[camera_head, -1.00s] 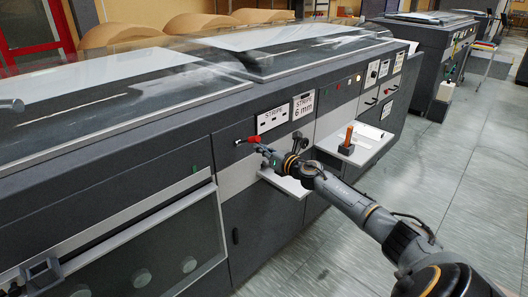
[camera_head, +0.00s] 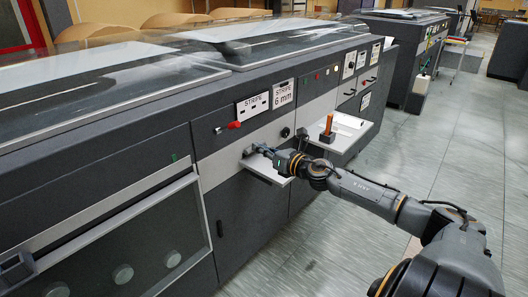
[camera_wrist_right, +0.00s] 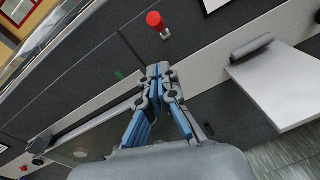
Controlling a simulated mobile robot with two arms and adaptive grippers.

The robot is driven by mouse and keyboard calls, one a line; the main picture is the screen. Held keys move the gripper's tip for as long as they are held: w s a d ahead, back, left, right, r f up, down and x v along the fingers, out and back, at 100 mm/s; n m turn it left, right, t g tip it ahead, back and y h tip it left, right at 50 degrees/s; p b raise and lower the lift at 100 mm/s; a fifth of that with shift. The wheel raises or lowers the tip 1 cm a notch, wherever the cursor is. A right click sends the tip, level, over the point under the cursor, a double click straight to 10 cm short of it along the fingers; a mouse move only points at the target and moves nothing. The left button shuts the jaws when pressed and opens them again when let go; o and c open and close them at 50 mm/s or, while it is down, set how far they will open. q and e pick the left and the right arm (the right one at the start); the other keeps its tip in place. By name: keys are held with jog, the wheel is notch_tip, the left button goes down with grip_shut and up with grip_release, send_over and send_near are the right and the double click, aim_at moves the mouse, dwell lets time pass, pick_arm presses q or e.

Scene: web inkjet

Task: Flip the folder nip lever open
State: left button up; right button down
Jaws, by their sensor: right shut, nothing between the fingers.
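The lever with a red grip (camera_head: 233,124) sits on the dark upper panel of the near machine, left of the "STRIPE" labels. Its grip points right from a small pivot. In the right wrist view the red grip (camera_wrist_right: 155,20) shows near the top, above the fingertips, with a short metal stem. My right gripper (camera_head: 250,152) is below and to the right of the lever, apart from it, by the light strip above a small white shelf. Its fingers (camera_wrist_right: 157,70) are together and empty. My left gripper is out of view.
The small white shelf (camera_head: 268,173) juts out just below my right gripper. A second shelf (camera_head: 352,131) carries an orange-handled tool (camera_head: 328,125). A dark round knob (camera_head: 285,132) is right of the gripper. The floor (camera_head: 440,150) to the right is clear.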

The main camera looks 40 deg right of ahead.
jog(key=shift+s+r, duration=0.15)
jog(key=shift+s, duration=0.6)
